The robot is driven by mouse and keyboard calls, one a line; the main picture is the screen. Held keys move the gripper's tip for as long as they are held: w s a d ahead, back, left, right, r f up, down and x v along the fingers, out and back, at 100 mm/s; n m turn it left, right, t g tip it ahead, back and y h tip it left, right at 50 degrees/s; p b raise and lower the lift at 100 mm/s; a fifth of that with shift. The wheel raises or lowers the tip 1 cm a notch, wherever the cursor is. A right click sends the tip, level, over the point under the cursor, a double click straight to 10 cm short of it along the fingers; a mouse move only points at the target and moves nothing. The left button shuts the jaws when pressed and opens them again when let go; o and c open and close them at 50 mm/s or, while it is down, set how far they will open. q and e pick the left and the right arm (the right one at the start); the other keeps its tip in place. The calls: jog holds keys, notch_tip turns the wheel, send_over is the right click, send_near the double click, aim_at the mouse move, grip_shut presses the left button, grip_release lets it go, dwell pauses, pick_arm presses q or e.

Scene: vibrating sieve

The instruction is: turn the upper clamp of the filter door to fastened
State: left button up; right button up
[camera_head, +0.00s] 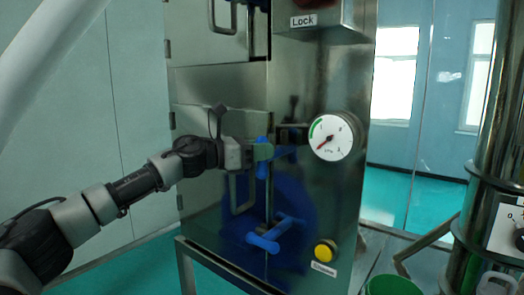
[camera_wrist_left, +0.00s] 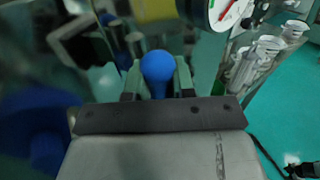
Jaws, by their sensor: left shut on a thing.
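The filter door is the metal front of the cabinet (camera_head: 215,225), with a long metal handle (camera_head: 243,192). The upper clamp (camera_head: 262,171) has a blue handle at the door's right edge. My left gripper (camera_head: 262,152) is shut on it in the head view. In the left wrist view the blue knob of the clamp (camera_wrist_left: 156,66) sits between the two fingers of the left gripper (camera_wrist_left: 157,82). A lower blue clamp (camera_head: 270,238) sits below, apart from the gripper. The fingers and wrist partly hide the upper clamp. My right gripper is not in view.
A round gauge (camera_head: 332,137) is just right of the upper clamp, close to the gripper. A yellow button (camera_head: 325,251) is lower right. A green bucket (camera_head: 392,286) stands at the bottom, and a metal column (camera_head: 488,150) at the far right.

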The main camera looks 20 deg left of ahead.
pick_arm(q)
jog(key=n+b, duration=0.1)
jog(key=n+t+h+b, duration=0.1)
jog(key=n+b, duration=0.1)
jog(key=shift+w+a+f+t, duration=0.1)
jog(key=shift+a+f+t, duration=0.2)
jog(key=shift+f+t, duration=0.1)
jog(key=n+t+y+b, duration=0.1)
jog(key=n+t+y, duration=0.1)
jog(key=n, duration=0.5)
jog(key=f+n+t+y+b, duration=0.1)
jog(key=n+t+y, duration=0.1)
jog(key=n+t, duration=0.3)
jog(key=a+n+t+y+b, duration=0.1)
jog(key=n+t+y+b, duration=0.1)
jog(key=n, duration=0.7)
jog(key=shift+w+a+f+t+y, duration=0.15)
jog(key=shift+t+y, duration=0.25)
jog(key=shift+t, duration=0.5)
jog(key=shift+n+y, duration=0.4)
jog(key=shift+n, duration=0.1)
jog(key=o, duration=0.9)
jog(key=shift+w, duration=0.1)
jog(key=shift+f, duration=0.1)
